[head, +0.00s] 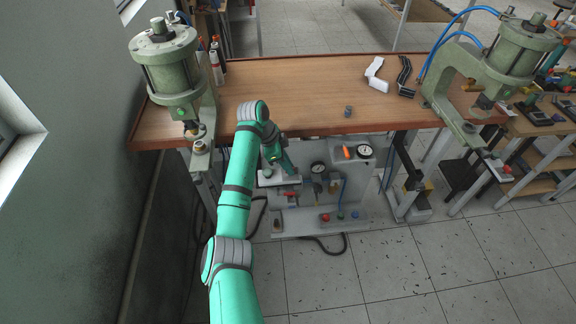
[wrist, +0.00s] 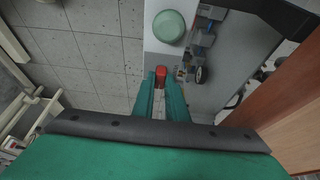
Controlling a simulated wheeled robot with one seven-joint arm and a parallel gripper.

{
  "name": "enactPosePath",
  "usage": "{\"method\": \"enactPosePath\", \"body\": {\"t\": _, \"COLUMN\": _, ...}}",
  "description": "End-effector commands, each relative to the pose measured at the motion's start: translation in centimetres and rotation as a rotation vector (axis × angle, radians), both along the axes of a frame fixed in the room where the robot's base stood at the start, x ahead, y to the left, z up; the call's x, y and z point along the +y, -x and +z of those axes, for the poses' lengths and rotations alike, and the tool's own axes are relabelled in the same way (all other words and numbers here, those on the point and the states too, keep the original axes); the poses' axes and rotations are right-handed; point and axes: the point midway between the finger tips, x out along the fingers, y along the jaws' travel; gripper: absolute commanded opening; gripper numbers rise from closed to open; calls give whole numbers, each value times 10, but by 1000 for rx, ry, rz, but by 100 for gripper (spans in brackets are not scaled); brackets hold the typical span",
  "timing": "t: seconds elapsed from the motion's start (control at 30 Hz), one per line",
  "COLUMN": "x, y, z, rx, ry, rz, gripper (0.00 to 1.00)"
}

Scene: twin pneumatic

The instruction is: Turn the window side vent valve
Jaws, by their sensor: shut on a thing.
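My gripper (head: 289,168) reaches down at the left part of a grey pneumatic panel (head: 300,222) under the front edge of the workbench. In the wrist view, its two teal fingers (wrist: 161,84) are closed around a small red part (wrist: 160,75), which looks like a valve handle. The fingers cover its sides, so its exact turn angle cannot be told. A red handle (head: 291,194) shows on the panel just below the gripper in the head view, but I cannot tell whether it is the same part.
Two green pneumatic presses stand on the wooden bench (head: 290,85), one at the left (head: 167,65) and one at the right (head: 520,50). The panel carries gauges (head: 364,150), an orange handle (head: 347,152) and a red button (head: 325,217). Tiled floor in front is clear except for hoses and debris.

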Motion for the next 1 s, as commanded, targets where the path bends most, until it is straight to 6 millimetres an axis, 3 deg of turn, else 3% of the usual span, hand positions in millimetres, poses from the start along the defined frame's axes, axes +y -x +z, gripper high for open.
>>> {"method": "enactPosePath", "body": {"t": 0.27, "x": 0, "y": -1, "z": 2, "rx": -5, "ry": 0, "rz": -1, "gripper": 0}}
{"method": "enactPosePath", "body": {"t": 0.3, "x": 0, "y": -1, "z": 2, "rx": -5, "ry": 0, "rz": -1, "gripper": 22}}
{"method": "enactPosePath", "body": {"t": 0.37, "x": 0, "y": -1, "z": 2, "rx": -5, "ry": 0, "rz": -1, "gripper": 31}}
{"method": "enactPosePath", "body": {"t": 0.73, "x": 2, "y": -1, "z": 6, "rx": -3, "ry": -1, "rz": 0, "gripper": 31}}
{"method": "enactPosePath", "body": {"t": 1.0, "x": 20, "y": 2, "z": 45, "rx": -5, "ry": -1, "rz": 3, "gripper": 31}}
